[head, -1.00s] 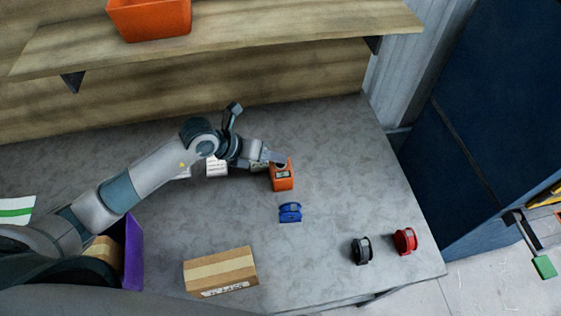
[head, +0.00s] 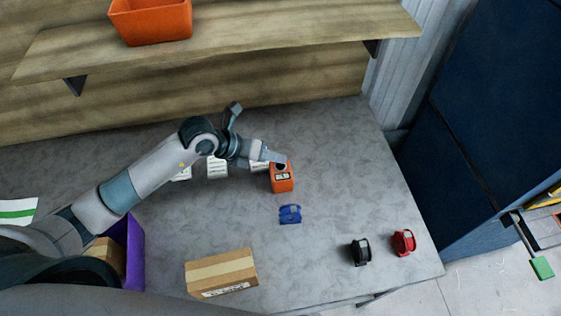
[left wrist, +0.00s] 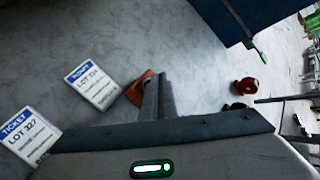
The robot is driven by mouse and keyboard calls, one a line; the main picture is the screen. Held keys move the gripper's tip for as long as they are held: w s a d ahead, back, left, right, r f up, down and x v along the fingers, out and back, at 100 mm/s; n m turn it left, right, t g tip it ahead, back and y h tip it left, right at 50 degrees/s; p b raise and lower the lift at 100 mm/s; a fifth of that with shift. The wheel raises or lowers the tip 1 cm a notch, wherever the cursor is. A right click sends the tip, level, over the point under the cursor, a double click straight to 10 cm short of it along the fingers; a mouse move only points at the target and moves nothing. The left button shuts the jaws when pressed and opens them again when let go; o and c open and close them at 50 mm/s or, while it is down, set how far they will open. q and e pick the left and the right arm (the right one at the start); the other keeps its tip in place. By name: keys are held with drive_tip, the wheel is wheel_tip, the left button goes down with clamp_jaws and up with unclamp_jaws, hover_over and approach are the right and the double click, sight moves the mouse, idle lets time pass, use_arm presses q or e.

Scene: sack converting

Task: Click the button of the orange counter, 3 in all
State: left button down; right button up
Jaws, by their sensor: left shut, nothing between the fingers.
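The orange counter (head: 282,184) stands on the grey table, with a small display on its near face and a dark button on its top. My left gripper (head: 281,160) is shut and empty, its fingertips at the top of the counter by the button. Whether the tips touch the button cannot be told. In the left wrist view the shut fingers (left wrist: 158,97) cover part of the orange counter (left wrist: 137,90). My right gripper does not show.
Ticket cards (head: 217,167) lie behind left. A shelf (head: 270,38) with an orange bin (head: 150,22) is above.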

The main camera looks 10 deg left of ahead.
use_arm(q)
drive_tip(key=shift+r, duration=0.3)
drive_tip(key=shift+r+p, duration=1.9)
drive_tip(key=shift+r, duration=0.5)
idle(0.6)
drive_tip(key=shift+d, duration=0.1)
idle(0.4)
